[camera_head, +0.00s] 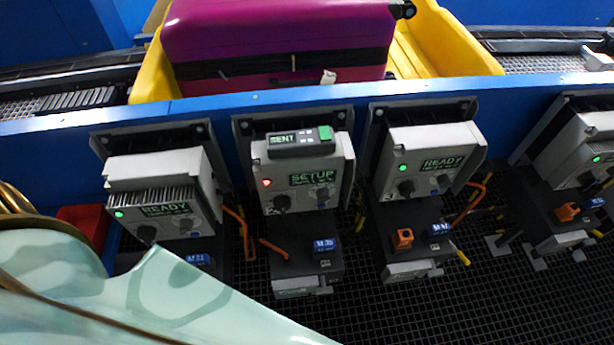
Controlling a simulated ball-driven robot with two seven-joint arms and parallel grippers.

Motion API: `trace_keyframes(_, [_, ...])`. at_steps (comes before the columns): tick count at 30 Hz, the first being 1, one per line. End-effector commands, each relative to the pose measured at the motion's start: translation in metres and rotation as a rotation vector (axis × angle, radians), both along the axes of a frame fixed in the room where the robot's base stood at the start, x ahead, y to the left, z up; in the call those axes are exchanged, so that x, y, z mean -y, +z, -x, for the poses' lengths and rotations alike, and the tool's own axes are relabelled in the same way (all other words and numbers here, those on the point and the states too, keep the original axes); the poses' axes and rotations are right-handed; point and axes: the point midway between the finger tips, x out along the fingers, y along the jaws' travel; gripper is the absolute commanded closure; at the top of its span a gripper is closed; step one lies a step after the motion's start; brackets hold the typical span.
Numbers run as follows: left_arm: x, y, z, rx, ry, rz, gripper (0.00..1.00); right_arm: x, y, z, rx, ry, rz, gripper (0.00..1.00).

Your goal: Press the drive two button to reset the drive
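The second drive box from the left (308,190) is light grey and fixed below the blue conveyor rail. Its display (313,177) reads SETUP in green, and a red light (267,182) glows to the left of it. Two dark round controls (282,203) sit under the display. A small dark device (300,141) with a green end and a display that seems to read SENT sits on top of the box. I cannot make out which control is the reset button. Neither of my grippers shows in the view.
Drive boxes with green lights stand to the left (160,192), right (432,160) and far right (585,145). Orange handles (402,238) and blue-labelled dark blocks project below them. A purple suitcase (275,35) lies in a yellow tray (440,45) on the conveyor. Dark grating (400,315) lies below.

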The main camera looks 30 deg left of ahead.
Motion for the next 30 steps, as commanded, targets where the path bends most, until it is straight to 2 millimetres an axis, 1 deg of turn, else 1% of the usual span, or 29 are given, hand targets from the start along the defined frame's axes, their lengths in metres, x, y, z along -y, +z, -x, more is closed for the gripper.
trace_keyframes(11, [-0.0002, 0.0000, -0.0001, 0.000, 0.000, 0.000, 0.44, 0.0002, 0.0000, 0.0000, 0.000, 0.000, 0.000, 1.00])
trace_keyframes(14, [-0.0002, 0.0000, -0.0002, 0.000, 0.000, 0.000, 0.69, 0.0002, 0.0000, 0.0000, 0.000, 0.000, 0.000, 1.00])
trace_keyframes(15, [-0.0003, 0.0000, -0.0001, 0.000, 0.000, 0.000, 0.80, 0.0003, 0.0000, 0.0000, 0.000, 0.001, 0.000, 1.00])
trace_keyframes(17, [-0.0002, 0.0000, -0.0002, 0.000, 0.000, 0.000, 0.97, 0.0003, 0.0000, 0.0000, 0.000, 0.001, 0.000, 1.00])
trace_keyframes(18, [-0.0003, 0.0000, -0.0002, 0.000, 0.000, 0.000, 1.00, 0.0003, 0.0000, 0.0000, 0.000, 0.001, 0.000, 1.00])
trace_keyframes(30, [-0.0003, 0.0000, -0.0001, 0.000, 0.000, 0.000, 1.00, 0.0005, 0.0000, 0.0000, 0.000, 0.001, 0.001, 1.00])
